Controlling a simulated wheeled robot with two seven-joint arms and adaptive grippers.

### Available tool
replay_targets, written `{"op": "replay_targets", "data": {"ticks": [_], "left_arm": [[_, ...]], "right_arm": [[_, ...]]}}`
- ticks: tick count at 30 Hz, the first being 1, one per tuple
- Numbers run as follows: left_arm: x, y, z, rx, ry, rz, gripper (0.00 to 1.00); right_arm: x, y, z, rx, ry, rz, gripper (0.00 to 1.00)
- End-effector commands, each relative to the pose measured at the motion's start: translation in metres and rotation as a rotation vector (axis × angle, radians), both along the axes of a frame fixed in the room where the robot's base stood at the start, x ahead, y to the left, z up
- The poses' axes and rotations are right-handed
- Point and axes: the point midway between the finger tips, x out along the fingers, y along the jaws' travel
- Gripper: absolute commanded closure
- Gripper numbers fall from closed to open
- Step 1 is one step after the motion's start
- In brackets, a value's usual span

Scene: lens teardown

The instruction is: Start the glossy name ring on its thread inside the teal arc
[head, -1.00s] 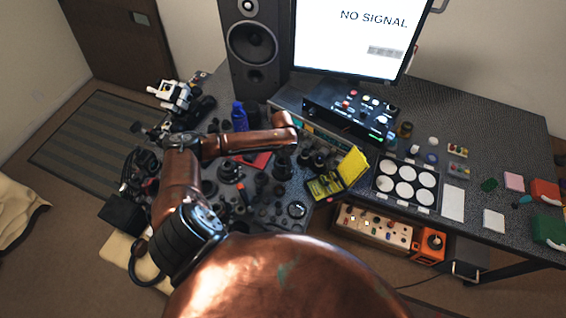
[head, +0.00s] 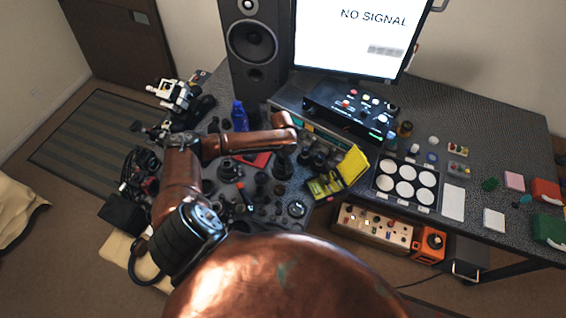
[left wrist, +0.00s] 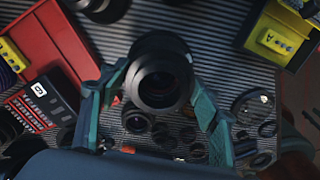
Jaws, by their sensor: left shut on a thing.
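My left gripper (left wrist: 157,90) has its two teal fingers on either side of a black round lens-like piece (left wrist: 160,76) and is shut on it. The piece shows a dark opening with a glossy rim. I cannot tell whether this is the name ring alone or a ring against a lens barrel. In the head view my left gripper (head: 286,146) points down over the desk's left half, small and dark, with a black cylinder just beneath. No teal arc can be made out, and thread contact is hidden. My right gripper is not in view.
Several black lens parts (head: 262,190) lie on the mat around the gripper. A yellow case (head: 352,166) stands open to the right. A tray with white discs (head: 405,183) is further right. A speaker (head: 252,45) and a monitor (head: 350,35) stand behind.

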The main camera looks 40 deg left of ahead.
Motion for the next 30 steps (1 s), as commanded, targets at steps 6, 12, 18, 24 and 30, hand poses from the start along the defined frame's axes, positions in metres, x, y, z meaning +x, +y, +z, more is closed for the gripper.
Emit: {"op": "replay_targets", "data": {"ticks": [6,12,18,24,30], "left_arm": [[0.0,0.0,0.0,0.0,-0.001,0.0,0.34],[0.0,0.0,0.0,0.0,-0.001,0.0,0.23],[0.0,0.0,0.0,0.0,-0.001,0.0,0.23],[0.002,0.001,0.013,0.0,-0.004,0.0,0.23],[0.002,0.001,0.052,0.001,-0.005,-0.001,0.23]], "right_arm": [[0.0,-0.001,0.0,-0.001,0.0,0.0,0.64],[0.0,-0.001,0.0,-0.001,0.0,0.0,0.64],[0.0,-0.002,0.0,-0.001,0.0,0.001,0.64],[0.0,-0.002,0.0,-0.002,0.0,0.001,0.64],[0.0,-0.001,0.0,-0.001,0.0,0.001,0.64]]}}
